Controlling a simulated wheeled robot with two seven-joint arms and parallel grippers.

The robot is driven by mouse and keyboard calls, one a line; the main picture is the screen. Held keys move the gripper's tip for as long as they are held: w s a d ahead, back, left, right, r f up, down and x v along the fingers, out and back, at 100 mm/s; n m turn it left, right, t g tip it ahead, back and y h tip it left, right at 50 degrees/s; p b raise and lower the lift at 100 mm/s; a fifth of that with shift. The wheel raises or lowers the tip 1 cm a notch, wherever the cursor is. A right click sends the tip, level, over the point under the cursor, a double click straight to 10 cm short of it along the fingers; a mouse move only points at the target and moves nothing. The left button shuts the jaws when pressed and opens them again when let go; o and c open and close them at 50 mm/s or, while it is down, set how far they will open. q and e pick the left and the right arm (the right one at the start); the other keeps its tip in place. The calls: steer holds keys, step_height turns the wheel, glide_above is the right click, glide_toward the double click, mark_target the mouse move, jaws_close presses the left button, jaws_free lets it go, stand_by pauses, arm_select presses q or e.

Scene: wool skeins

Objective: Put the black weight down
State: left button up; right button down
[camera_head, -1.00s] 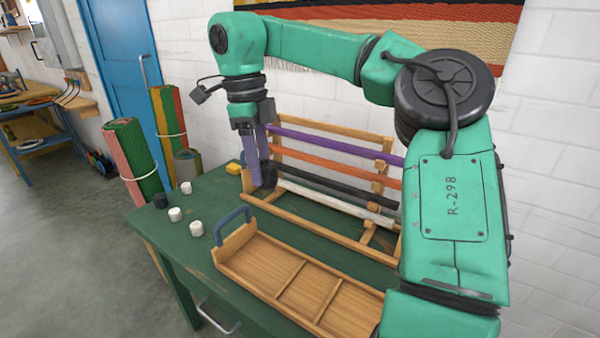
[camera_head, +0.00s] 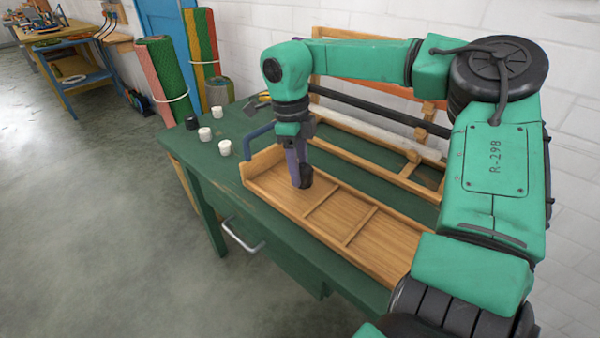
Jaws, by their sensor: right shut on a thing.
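My right gripper (camera_head: 301,180) has purple fingers pointing down and is shut on a black weight (camera_head: 307,177). The weight shows dark and partly hidden by the fingers, over the left compartment of the wooden tray (camera_head: 283,208). I cannot tell whether it touches the tray floor. Another small black cylinder (camera_head: 191,122) stands at the table's left edge beside small white cylinders (camera_head: 225,147). My left gripper is not in view.
Rolled textiles (camera_head: 163,80) stand at the back left.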

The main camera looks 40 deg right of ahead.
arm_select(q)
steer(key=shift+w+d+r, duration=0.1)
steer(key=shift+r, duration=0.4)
arm_select(e)
steer(key=shift+f, duration=1.1)
steer(key=shift+f, duration=0.1)
steer(key=shift+c, duration=1.6)
jaws_free()
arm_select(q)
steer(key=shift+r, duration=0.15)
arm_select(e)
steer(key=shift+r, duration=0.25)
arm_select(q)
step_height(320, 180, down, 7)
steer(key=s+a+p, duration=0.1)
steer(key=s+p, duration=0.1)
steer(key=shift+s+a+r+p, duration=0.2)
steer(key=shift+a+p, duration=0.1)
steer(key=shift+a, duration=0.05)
arm_select(e)
step_height(320, 180, up, 12)
steer(key=w, duration=0.1)
steer(key=shift+a+f, duration=0.15)
steer(key=shift+a, duration=0.2)
steer(key=shift+w, duration=0.1)
